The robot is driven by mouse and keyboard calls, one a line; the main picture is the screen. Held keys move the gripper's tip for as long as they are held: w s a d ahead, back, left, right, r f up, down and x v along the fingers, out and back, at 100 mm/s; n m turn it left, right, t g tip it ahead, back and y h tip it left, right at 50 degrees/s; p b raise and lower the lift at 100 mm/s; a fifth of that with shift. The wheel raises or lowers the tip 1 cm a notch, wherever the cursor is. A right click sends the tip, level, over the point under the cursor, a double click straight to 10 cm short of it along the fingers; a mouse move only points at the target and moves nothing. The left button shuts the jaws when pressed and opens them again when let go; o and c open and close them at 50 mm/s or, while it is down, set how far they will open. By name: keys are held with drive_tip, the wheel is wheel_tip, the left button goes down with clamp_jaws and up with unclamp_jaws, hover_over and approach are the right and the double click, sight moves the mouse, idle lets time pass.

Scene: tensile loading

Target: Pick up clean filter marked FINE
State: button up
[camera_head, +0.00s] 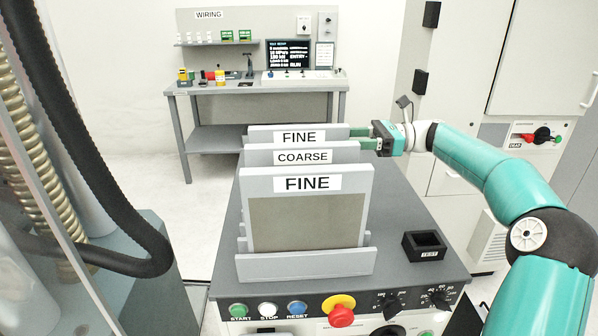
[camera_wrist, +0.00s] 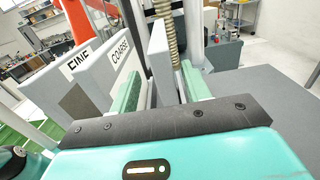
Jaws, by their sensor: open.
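Three upright filter panels stand one behind another in a rack. The front FINE filter (camera_head: 306,221) has a grey-brown face. The COARSE filter (camera_head: 252,157) is in the middle and the rear FINE filter (camera_head: 262,134) is at the back; their faces are mostly hidden, so I cannot tell how clean the rear one is. My gripper (camera_head: 364,137) is open at the right edge of the rear FINE filter. In the wrist view, my gripper (camera_wrist: 158,74) has its fingers on either side of that panel's edge (camera_wrist: 159,58), with gaps visible. The COARSE panel (camera_wrist: 118,72) lies left of the left finger.
The rack stands on a grey console (camera_head: 415,285) with buttons and a red knob (camera_head: 341,316) at its front. A small black TEST holder (camera_head: 424,245) sits to the right. A WIRING bench (camera_head: 255,90) stands behind. Dark hoses (camera_head: 95,170) hang at the left.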

sight(328, 139)
drive_tip(key=a, duration=0.6)
drive_tip(key=shift+w+f, duration=0.1)
drive_tip(key=shift+f, duration=0.05)
drive_tip(key=shift+w, duration=0.1)
clamp_jaws()
